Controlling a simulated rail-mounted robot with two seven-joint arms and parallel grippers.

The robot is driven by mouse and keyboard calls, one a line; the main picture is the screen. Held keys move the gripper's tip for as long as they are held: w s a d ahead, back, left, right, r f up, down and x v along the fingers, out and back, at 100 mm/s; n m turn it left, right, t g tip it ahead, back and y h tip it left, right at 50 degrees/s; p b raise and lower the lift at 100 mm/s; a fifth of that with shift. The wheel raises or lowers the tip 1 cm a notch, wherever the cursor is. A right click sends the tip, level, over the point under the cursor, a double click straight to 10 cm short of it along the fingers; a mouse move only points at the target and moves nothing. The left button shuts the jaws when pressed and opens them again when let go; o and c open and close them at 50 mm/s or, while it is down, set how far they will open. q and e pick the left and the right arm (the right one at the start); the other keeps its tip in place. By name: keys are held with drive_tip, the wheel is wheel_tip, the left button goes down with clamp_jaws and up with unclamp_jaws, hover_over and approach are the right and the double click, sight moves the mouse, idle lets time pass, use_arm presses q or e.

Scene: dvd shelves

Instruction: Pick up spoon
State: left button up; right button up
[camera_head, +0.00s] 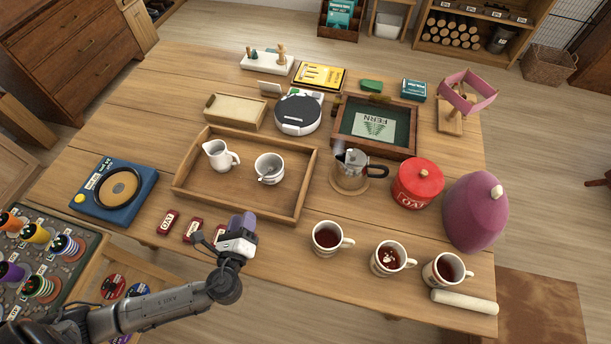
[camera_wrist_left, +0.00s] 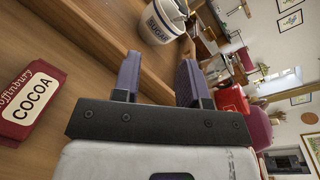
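A white sugar pot (camera_head: 269,169) stands in the wooden tray (camera_head: 183,183), right of a white jug (camera_head: 219,155). A thin spoon-like shape (camera_head: 266,172) shows at the pot's opening, too small to make out clearly. In the left wrist view the pot (camera_wrist_left: 160,26) reads SUGAR, at the top beyond the fingers. My left gripper (camera_head: 243,222) is just outside the tray's front edge, apart from the pot. Its purple fingers (camera_wrist_left: 158,75) stand apart with nothing between them. My right gripper is out of view.
Red cocoa packets (camera_head: 168,221) lie left of my left gripper. Several cups of dark drink, one here (camera_head: 327,238), stand to the right near the front edge. A moka pot (camera_head: 350,169), red tin (camera_head: 416,184) and purple cosy (camera_head: 474,212) stand right of the tray.

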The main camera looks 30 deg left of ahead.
use_arm(q)
drive_tip(key=r+m+t, duration=0.1)
drive_tip(key=m, duration=0.2)
drive_tip(key=m+h, duration=0.2)
drive_tip(key=m, duration=0.4)
approach(263, 176)
drive_tip(key=d+x, duration=0.1)
drive_tip(key=x, duration=0.2)
drive_tip(key=shift+t, duration=0.4)
drive_tip(key=shift+a+r+p+x, duration=0.15)
drive_tip(key=shift+x, duration=1.05)
drive_tip(key=shift+a+r+p+x, duration=0.1)
drive_tip(key=shift+a+x, duration=0.1)
drive_tip(key=shift+x, duration=0.95)
drive_tip(key=shift+a+r+p+x, duration=0.15)
drive_tip(key=shift+x, duration=1.05)
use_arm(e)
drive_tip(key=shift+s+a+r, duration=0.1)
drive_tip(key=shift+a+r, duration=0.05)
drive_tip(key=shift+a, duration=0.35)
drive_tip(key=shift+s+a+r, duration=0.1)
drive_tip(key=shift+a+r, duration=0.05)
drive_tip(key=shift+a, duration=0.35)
use_arm(q)
drive_tip(key=shift+s, duration=0.1)
clamp_jaws()
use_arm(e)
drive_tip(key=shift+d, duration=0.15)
